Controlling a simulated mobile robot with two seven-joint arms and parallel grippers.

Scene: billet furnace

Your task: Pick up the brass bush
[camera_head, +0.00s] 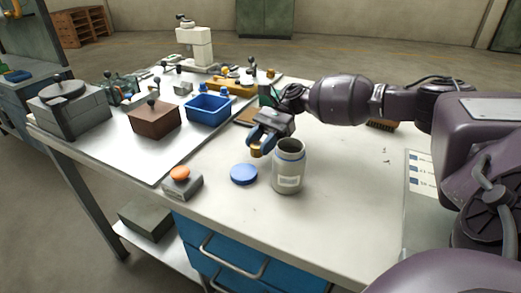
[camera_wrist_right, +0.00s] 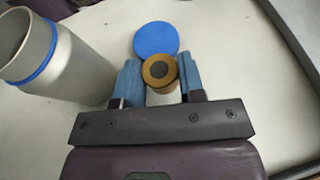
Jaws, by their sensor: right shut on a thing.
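The brass bush (camera_wrist_right: 159,71) is a short brass-coloured ring with a dark centre, held between the two blue fingertips of my right gripper (camera_wrist_right: 160,83). In the head view the bush (camera_head: 256,152) shows at the fingertips of the right gripper (camera_head: 261,142), just left of the grey jar. The gripper is shut on it. From these views I cannot tell how far the bush is above the table. My left gripper is not in view.
An open grey jar (camera_head: 289,168) stands beside the gripper, with a blue disc-shaped lid (camera_head: 243,174) lying left of it. An orange-topped button box (camera_head: 181,183) sits near the front edge.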

